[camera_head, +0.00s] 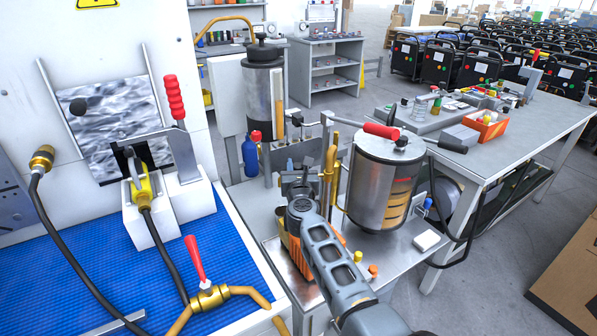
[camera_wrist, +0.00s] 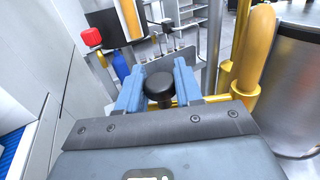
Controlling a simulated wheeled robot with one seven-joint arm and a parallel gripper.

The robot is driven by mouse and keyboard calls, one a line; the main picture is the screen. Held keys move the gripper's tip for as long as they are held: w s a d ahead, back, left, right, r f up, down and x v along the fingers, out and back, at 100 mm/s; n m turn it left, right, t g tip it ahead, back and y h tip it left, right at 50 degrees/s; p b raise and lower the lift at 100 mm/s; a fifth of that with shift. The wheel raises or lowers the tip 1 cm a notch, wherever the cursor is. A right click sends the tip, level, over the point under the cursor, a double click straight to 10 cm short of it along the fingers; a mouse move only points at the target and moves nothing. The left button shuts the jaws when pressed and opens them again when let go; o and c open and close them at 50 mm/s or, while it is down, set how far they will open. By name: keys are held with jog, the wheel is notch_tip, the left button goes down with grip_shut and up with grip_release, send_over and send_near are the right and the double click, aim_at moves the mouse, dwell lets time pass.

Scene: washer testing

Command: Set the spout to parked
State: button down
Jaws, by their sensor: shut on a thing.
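My gripper (camera_head: 298,182) is at the middle of the head view, over the metal cart and left of the steel tank. In the wrist view its two blue fingers (camera_wrist: 159,82) close around a round black knob (camera_wrist: 159,88). Yellow tubing (camera_wrist: 238,85) stands just right of the fingers, and part of it seems to pass behind them. In the head view this upright yellow tubing (camera_head: 329,170) stands between my gripper and the tank. I take it as the likely spout, but its outlet and its link to the knob are hidden.
The steel tank (camera_head: 376,195) with a red-handled lid stands close on the right. A grey canister (camera_head: 264,90) and a blue bottle (camera_head: 250,158) are behind. A brass valve with a red lever (camera_head: 208,296) sits left on the blue mat (camera_head: 60,285).

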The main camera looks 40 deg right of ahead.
jog(key=m+g+h+b, duration=0.1)
jog(key=w+d+m+g+h+b, duration=0.1)
jog(key=b, duration=0.1)
jog(key=w+d+r+m+g+h+b, duration=0.1)
jog(key=g+h+b, duration=0.1)
jog(key=shift+w+m, duration=0.1)
jog(key=shift+m, duration=0.2)
jog(key=c, duration=0.8)
grip_release()
jog(key=shift+f, duration=0.2)
jog(key=shift+v, duration=3.9)
